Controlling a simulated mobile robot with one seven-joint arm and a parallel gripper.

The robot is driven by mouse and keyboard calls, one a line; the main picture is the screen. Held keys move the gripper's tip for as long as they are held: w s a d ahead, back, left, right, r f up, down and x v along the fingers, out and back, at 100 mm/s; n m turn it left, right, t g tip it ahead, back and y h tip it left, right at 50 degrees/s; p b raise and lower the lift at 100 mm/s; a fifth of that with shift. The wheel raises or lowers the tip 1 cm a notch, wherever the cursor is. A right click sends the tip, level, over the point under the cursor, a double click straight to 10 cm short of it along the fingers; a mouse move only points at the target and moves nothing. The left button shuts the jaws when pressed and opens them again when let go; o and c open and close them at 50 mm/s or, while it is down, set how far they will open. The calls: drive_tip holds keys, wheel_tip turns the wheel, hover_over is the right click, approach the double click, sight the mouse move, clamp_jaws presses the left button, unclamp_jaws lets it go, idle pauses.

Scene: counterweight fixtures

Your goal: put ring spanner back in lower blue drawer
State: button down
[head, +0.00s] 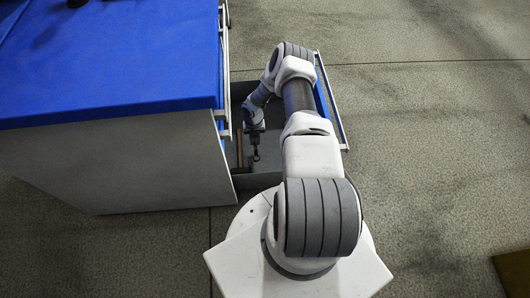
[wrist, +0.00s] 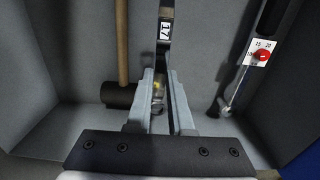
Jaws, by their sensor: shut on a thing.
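The ring spanner (wrist: 166,28) is a dark bar with a white label reading 17, seen in the wrist view. My gripper (wrist: 166,78) is shut on it, with a pale finger on each side. Its lower end is partly hidden between the fingers. In the head view my gripper (head: 255,140) reaches down into an open drawer with a grey inside and a blue front (head: 321,100). The drawer stands out from the right side of the blue-topped cabinet (head: 110,60). I cannot tell whether the spanner touches the drawer floor (wrist: 75,50).
A mallet with a wooden handle (wrist: 122,40) and dark head lies left of the spanner in the drawer. A tool with a white scale and red knob (wrist: 263,56) lies to the right. Drawer walls enclose the gripper. Floor right of the drawer is clear.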

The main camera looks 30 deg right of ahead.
drive_tip(key=s+d+f, duration=0.1)
drive_tip(key=s, duration=0.1)
drive_tip(key=s+d+f, duration=0.1)
drive_tip(key=s+f, duration=0.1)
drive_tip(key=s, duration=0.1)
drive_tip(key=s+d+f, duration=0.1)
drive_tip(key=s+f, duration=0.1)
drive_tip(key=s, duration=0.1)
drive_tip(key=shift+d+b, duration=0.3)
drive_tip(key=shift+b, duration=0.1)
drive_tip(key=shift+w+f+b, duration=0.1)
drive_tip(key=shift+f+b, duration=0.8)
drive_tip(key=shift+f, duration=1.15)
drive_tip(key=shift+f, duration=0.1)
drive_tip(key=c, duration=0.8)
unclamp_jaws()
